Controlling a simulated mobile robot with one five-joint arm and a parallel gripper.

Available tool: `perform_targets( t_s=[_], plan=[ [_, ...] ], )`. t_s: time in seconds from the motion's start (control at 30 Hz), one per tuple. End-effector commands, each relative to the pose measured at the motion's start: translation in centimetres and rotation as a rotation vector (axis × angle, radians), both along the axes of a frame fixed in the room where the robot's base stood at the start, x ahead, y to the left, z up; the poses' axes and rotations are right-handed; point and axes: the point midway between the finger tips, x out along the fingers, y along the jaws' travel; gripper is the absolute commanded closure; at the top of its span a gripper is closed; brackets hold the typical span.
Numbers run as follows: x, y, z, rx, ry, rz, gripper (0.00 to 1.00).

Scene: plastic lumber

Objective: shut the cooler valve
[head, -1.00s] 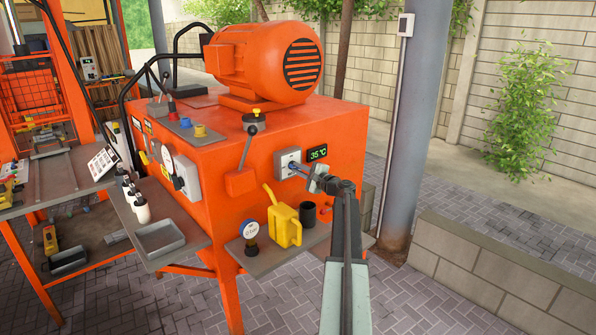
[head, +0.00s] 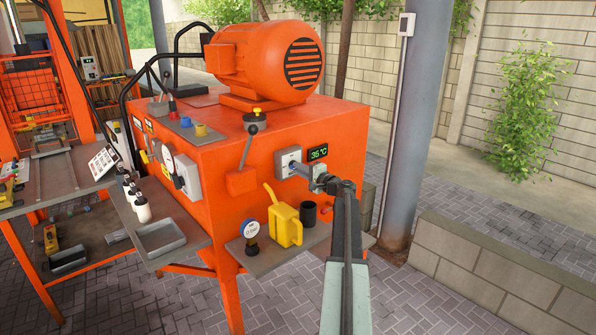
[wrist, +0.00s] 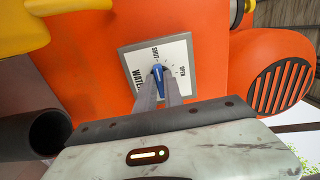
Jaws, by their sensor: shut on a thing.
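The cooler valve is a small grey box with a white plate (head: 284,159) on the orange machine's right face. In the wrist view its plate (wrist: 138,66) reads WATER, with SHUT and OPEN marks. A blue handle (wrist: 158,72) stands at its middle; its visible tip points toward the SHUT side, though the fingers hide the rest. My gripper (wrist: 160,76) is shut on the blue handle, one finger on each side. In the head view my gripper (head: 297,168) reaches the valve from the right, and its fingers cover most of the handle.
A display (head: 318,152) beside the valve reads 36 °C. A lever with an orange block (head: 241,182) hangs left of the valve. A grey post stands at right.

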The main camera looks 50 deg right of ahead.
Motion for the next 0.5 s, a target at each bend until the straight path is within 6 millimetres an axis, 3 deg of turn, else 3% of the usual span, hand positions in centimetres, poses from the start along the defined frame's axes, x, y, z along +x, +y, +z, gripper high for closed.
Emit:
perform_targets(
  t_s=[0.2, 0.23, 0.3, 0.5],
  plan=[
    [0.14, -0.06, 0.14, 0.002, -0.003, -0.002, 1.0],
    [0.13, -0.06, 0.14, 0.002, -0.003, -0.002, 0.8],
    [0.11, -0.06, 0.12, 0.002, -0.003, -0.001, 0.66],
    [0.01, -0.07, 0.06, 0.001, -0.001, -0.001, 0.66]
  ],
)
